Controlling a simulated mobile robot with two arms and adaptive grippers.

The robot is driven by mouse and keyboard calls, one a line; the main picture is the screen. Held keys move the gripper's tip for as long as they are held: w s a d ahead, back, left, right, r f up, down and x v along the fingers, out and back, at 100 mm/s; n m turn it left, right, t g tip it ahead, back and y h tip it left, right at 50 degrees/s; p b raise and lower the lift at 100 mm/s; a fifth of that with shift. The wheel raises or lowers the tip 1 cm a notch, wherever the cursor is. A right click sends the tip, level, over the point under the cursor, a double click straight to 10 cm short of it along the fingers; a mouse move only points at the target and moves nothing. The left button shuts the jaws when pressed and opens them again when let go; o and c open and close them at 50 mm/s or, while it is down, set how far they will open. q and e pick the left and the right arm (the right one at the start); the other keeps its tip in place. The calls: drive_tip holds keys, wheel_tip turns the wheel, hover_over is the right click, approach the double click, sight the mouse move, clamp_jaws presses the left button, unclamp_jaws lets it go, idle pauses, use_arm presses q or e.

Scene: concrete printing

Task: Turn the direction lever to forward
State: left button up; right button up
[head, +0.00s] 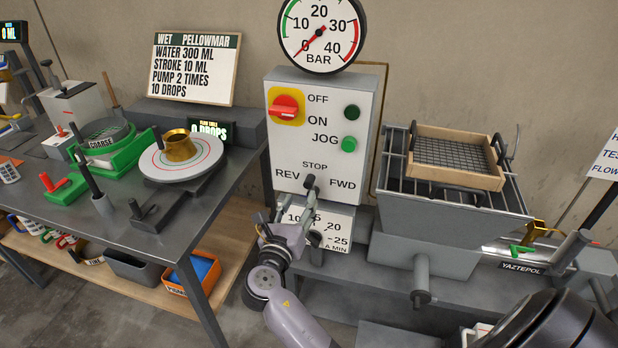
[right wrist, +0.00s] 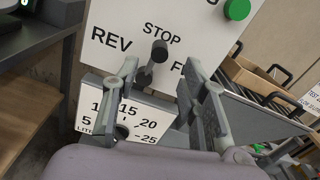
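The direction lever (head: 310,182) is a small black handle low on the white control panel (head: 333,135). It stands roughly upright under STOP, with REV on its left and FWD on its right. In the right wrist view the lever (right wrist: 158,52) shows beyond and between the two finger tips. My right gripper (head: 284,214) is just below and in front of the lever. In the right wrist view the gripper (right wrist: 167,72) has its fingers spread apart, with nothing held between them. FWD is partly hidden by the right finger there. My left gripper is not in view.
A dial plate (head: 330,232) with a black knob sits just below the lever, close to my gripper. A red rotary switch (head: 285,107) and a green button (head: 349,144) are higher on the panel. A grey hopper (head: 450,218) with a wooden sieve (head: 455,180) stands right.

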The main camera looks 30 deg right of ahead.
sight(307, 185)
drive_tip(key=p+x, duration=0.1)
drive_tip(key=x, duration=0.7)
drive_tip(key=shift+w+d, duration=0.3)
drive_tip(key=shift+c, duration=0.5)
clamp_jaws()
